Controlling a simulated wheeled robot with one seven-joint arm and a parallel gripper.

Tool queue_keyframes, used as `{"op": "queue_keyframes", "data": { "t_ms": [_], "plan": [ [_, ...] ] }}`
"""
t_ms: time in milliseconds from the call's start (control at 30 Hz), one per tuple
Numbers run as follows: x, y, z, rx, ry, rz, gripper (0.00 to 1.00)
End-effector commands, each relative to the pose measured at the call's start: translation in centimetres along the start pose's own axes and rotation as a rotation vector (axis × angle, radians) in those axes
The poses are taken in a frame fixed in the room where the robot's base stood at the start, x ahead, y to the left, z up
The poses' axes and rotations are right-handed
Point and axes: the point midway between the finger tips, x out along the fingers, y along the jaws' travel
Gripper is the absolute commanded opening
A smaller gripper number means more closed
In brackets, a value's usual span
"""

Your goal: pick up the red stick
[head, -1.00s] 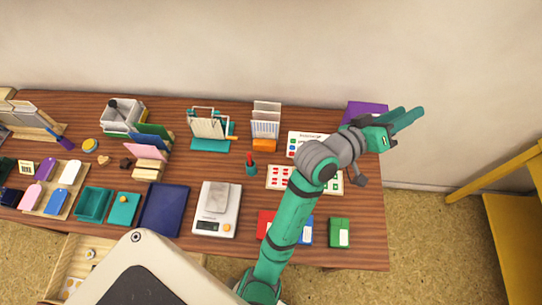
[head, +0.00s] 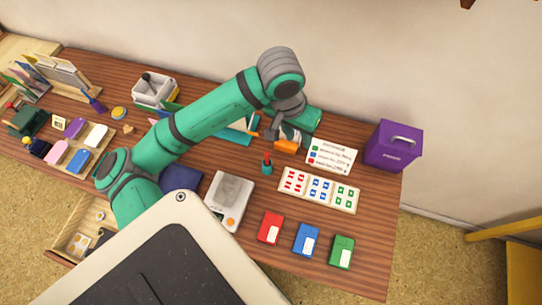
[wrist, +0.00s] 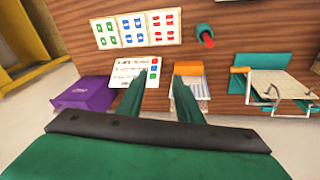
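The red stick (head: 267,157) stands upright in a small teal holder (head: 267,169) on the table, left of the card with coloured stamp marks. In the wrist view the red stick (wrist: 207,38) shows at the upper right, with its teal holder (wrist: 204,28) behind it. My gripper (head: 308,119) is above the back of the table, behind and to the right of the stick; its fingers are mostly hidden in the head view. In the wrist view my gripper (wrist: 160,76) is open, its two fingers apart with nothing between them, and the stick is clear of them.
An orange-based holder (head: 286,145) is close below my gripper. A purple box (head: 394,146) stands at the table's right end. A stamp card (head: 318,190), a printed sheet (head: 331,155), a scale (head: 229,200) and red, blue and green boxes (head: 306,240) are nearby.

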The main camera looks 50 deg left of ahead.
Motion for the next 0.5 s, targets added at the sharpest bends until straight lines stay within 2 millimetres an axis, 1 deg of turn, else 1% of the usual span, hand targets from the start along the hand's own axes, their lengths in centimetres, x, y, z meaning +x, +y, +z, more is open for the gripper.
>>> {"op": "queue_keyframes", "data": {
  "t_ms": [33, 100, 200, 267, 333, 500],
  "plan": [
    [-0.4, -2.0, 1.3, -0.022, -0.04, -0.047, 0.32],
    [-0.9, -4.0, 2.9, -0.047, -0.091, -0.094, 0.32],
    [-1.4, -5.9, 4.5, -0.075, -0.141, -0.138, 0.32],
    [-1.5, -6.6, 5.1, -0.086, -0.157, -0.151, 0.32],
    [-1.2, -7.1, 5.5, -0.094, -0.168, -0.159, 0.32],
    [1.1, -7.6, 6.1, -0.098, -0.17, -0.16, 0.32]
  ]
}}
